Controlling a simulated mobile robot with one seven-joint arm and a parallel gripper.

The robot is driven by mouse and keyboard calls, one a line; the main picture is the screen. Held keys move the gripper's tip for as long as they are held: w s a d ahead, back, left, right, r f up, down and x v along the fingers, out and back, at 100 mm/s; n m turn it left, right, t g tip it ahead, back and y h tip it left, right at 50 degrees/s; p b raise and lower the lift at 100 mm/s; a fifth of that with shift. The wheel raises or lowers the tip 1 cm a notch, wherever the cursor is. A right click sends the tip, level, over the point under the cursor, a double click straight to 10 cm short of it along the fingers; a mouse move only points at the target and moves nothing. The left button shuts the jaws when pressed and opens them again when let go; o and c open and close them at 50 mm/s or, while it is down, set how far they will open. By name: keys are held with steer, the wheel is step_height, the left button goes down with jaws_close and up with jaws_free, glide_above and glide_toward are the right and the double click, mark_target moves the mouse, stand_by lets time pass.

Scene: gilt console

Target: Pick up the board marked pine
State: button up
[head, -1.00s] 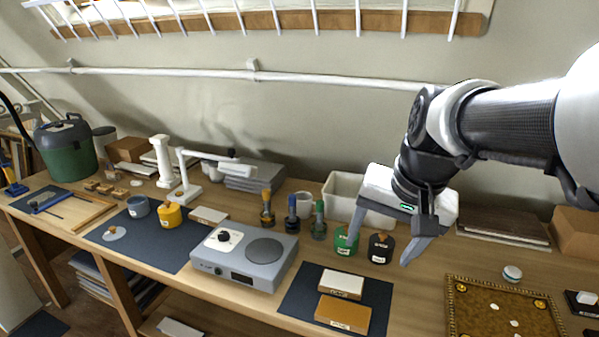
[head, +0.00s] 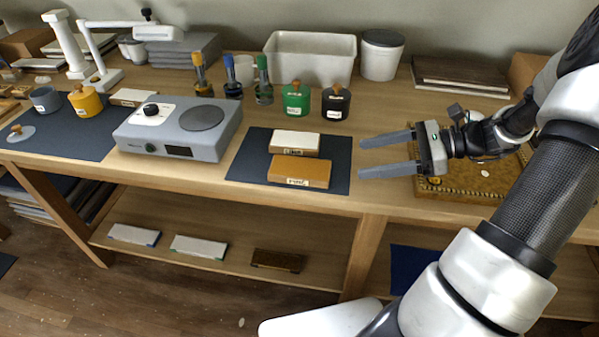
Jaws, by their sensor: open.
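Two labelled boards lie on a dark mat (head: 245,167) on the bench. The nearer one is an orange-brown board (head: 300,170) with a label on its front edge. Just behind it lies a pale-topped board (head: 295,139), also labelled on its front edge. The lettering is too small for me to tell which is marked pine. My gripper (head: 362,158) is open and empty, with its fingers pointing left. In the picture its fingertips are just right of the orange-brown board, apart from it and seemingly above the mat's right edge.
Left of the mat stands a grey hotplate-like device (head: 178,130). A gilt panel (head: 440,187) lies under my wrist. A lower shelf (head: 220,263) holds more boards.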

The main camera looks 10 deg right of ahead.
steer(key=b, duration=0.2)
glide_toward(306, 168)
steer(key=x, duration=0.3)
steer(key=shift+w+a+f, duration=0.2)
steer(key=shift+a+f, duration=0.1)
steer(key=b+x, duration=0.2)
steer(key=x, duration=0.3)
steer(key=shift+a, duration=0.35)
steer(key=c, duration=1)
step_height(306, 168, up, 10)
steer(key=p, duration=0.3)
steer(key=shift+w, duration=0.1)
steer(key=f+m, duration=0.1)
steer(key=f, duration=0.1)
steer(key=f+m+t+h, duration=0.1)
steer(key=f, duration=0.1)
steer(key=a+f+t, duration=0.1)
steer(key=f, duration=0.1)
steer(key=shift+w+m+h, duration=0.3)
steer(key=shift+m+h, duration=0.1)
steer(key=shift+t, duration=0.3)
step_height(306, 168, up, 16)
steer(key=p, duration=2.2)
steer(key=shift+w+d+f, duration=0.1)
steer(key=shift+w+f, duration=0.05)
steer(key=shift+f, duration=0.05)
